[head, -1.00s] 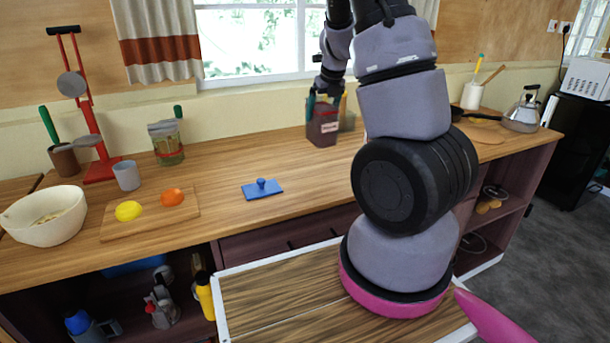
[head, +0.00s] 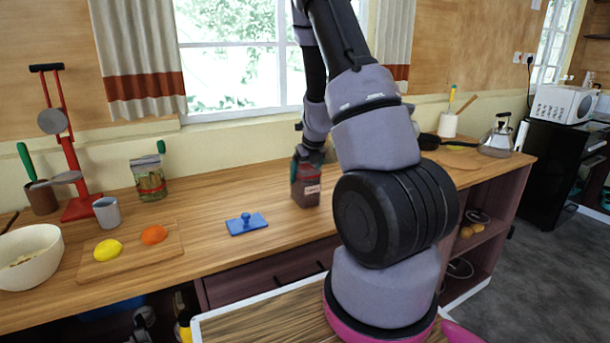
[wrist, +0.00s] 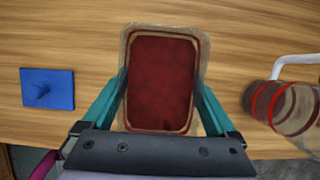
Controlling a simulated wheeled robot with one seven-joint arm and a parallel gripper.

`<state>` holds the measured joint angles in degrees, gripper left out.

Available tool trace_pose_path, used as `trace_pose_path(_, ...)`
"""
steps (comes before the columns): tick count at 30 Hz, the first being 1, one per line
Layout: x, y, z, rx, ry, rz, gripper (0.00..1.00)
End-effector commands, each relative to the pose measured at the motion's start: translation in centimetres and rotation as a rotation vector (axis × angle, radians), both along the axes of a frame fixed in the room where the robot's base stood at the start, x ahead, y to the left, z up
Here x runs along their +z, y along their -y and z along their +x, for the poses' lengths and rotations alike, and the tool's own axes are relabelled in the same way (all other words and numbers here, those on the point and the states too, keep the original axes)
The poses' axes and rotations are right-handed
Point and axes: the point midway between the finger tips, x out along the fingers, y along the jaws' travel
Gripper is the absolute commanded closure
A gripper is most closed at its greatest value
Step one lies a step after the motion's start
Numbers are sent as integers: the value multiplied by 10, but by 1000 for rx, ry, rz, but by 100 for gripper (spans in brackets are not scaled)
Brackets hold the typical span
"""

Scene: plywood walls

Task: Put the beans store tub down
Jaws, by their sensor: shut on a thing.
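The beans store tub (head: 305,184) is a clear tub with dark red contents and a small label. It is upright over the wooden counter, right of the blue lid-like piece with a knob (head: 247,223). My gripper (head: 309,153) is shut on it from above. In the wrist view the tub (wrist: 160,82) shows from the top, between the teal fingers of my gripper (wrist: 160,100). I cannot tell whether its base touches the counter.
A clear red-banded vessel with a white handle (wrist: 285,103) stands right of the tub in the wrist view. A chopping board (head: 130,258) with yellow and orange items, a white bowl (head: 30,255) and a jar (head: 150,180) stand left. Bare counter (head: 215,190) lies left of the tub.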

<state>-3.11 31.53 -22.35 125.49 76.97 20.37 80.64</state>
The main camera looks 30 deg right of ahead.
Motion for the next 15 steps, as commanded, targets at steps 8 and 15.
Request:
trace_pose_path(8,-2,0,1,0,1,0,100)
trace_pose_path(15,-2,0,0,0,0,0,0)
